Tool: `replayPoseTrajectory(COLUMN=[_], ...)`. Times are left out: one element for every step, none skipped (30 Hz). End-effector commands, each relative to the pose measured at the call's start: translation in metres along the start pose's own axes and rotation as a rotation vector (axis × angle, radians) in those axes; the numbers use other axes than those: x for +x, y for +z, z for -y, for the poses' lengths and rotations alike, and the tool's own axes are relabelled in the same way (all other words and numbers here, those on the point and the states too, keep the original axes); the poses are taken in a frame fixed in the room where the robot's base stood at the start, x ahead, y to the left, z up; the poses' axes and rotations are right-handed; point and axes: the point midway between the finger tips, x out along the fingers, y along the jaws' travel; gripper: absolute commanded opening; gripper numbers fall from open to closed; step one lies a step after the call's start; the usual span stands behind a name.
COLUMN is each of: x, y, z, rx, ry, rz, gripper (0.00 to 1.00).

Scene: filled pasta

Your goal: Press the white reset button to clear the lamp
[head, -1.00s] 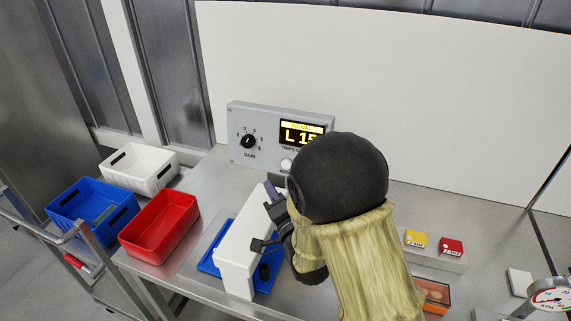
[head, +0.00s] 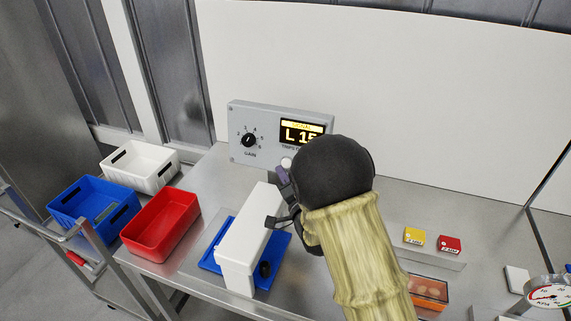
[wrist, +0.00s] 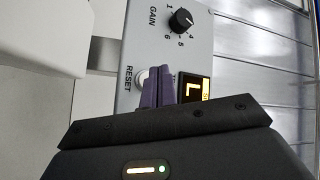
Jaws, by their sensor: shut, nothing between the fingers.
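The grey control box (head: 262,160) stands at the back of the table with a black GAIN knob and a lit yellow display (head: 302,133) reading "L 15". The white reset button (head: 287,163) is low on its front, below the display. In the wrist view the RESET label shows, and the button (wrist: 140,80) is partly hidden behind my fingers. My gripper (wrist: 158,72) is shut and empty, its purple fingertips right at the button. I cannot tell whether they touch it. In the head view my gripper (head: 282,176) is just below the button.
A white block-shaped machine (head: 249,235) on a blue tray (head: 212,262) stands just left of my gripper. Red (head: 160,225), blue (head: 92,210) and white (head: 138,166) bins are further left. Yellow and red blocks and a gauge are at the right.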

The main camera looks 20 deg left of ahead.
Motion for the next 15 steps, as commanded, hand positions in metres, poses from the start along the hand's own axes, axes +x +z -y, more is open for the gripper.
replayPoseTrajectory(x=[0.0033,0.0047,0.0064,0.0075,0.0083,0.0091,0.0094,0.0094,0.0094,0.0094,0.0094,0.0093,0.0093,0.0093,0.0092], y=[-0.0022,-0.0033,-0.0044,-0.005,-0.0055,-0.0061,-0.0062,-0.0062,-0.0062,-0.0062,-0.0062,-0.0062,-0.0062,-0.0061,-0.0062], z=[-0.0042,-0.0052,-0.0061,-0.0066,-0.0069,-0.0072,-0.0072,-0.0071,-0.007,-0.0069,-0.0068,-0.0067,-0.0067,-0.0067,-0.0067], rx=[0.0,0.0,0.0,0.0,0.0,0.0,0.0,0.0,0.0,0.0,0.0,0.0,0.0,0.0,0.0], ry=[-0.001,-0.001,-0.001,-0.001,-0.001,-0.001,-0.001,-0.001,-0.001,-0.001,-0.001,-0.001,-0.001,-0.001,-0.001], rz=[-0.001,-0.001,-0.001,0.0,0.0,0.0,0.001,0.001,0.002,0.002,0.002,0.002,0.002,0.002,0.002], gripper=[0.0,0.0,0.0,0.0,0.0,0.0,0.0,0.0,0.0,0.0,0.0,0.0,0.0,0.0,0.0])
